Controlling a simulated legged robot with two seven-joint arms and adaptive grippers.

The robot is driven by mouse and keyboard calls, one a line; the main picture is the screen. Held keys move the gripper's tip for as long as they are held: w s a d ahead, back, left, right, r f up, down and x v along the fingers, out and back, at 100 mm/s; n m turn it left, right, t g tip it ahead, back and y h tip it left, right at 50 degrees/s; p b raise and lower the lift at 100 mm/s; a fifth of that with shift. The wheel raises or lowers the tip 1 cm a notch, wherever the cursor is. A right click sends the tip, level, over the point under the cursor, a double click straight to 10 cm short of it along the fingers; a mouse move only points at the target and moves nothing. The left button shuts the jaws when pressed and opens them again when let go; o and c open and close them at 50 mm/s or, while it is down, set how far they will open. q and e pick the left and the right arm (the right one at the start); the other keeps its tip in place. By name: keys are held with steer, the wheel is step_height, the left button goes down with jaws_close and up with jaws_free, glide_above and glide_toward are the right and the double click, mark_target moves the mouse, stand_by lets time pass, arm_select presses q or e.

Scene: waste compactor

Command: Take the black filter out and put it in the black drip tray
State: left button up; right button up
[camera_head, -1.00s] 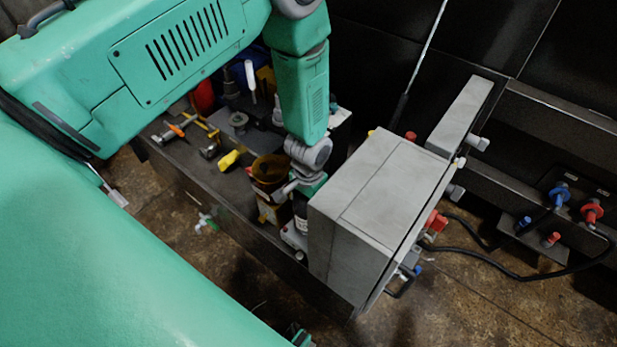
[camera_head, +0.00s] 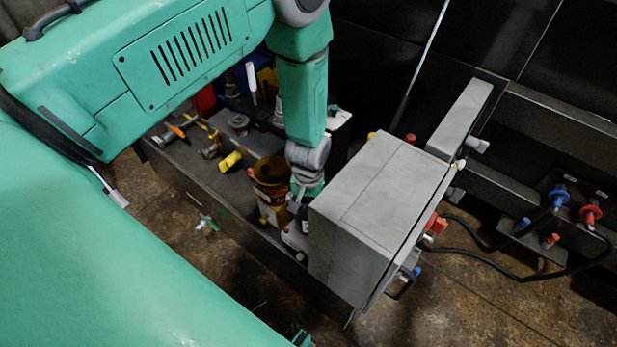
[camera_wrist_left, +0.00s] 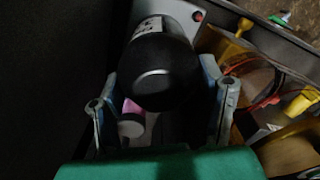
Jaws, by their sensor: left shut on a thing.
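The black filter (camera_wrist_left: 160,72) is a dark, rounded cylinder with a white label on its far part, seen in the left wrist view. My left gripper (camera_wrist_left: 165,95) has one finger on each side of it and is shut on it. In the head view my left gripper (camera_head: 302,197) is low beside the grey box, and the filter there is mostly hidden by the gripper and the box. I cannot make out for sure which surface is the black drip tray. My right gripper is not in view.
The grey box (camera_head: 370,205) stands close to the right of my left gripper. A brown round container (camera_head: 270,172) is just left of it. A dark bench (camera_head: 205,195) holds several tools, with a yellow piece (camera_head: 230,161) among them. A black cable (camera_head: 490,262) lies at right.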

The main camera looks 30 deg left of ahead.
arm_select(q)
steer(key=n, duration=0.4)
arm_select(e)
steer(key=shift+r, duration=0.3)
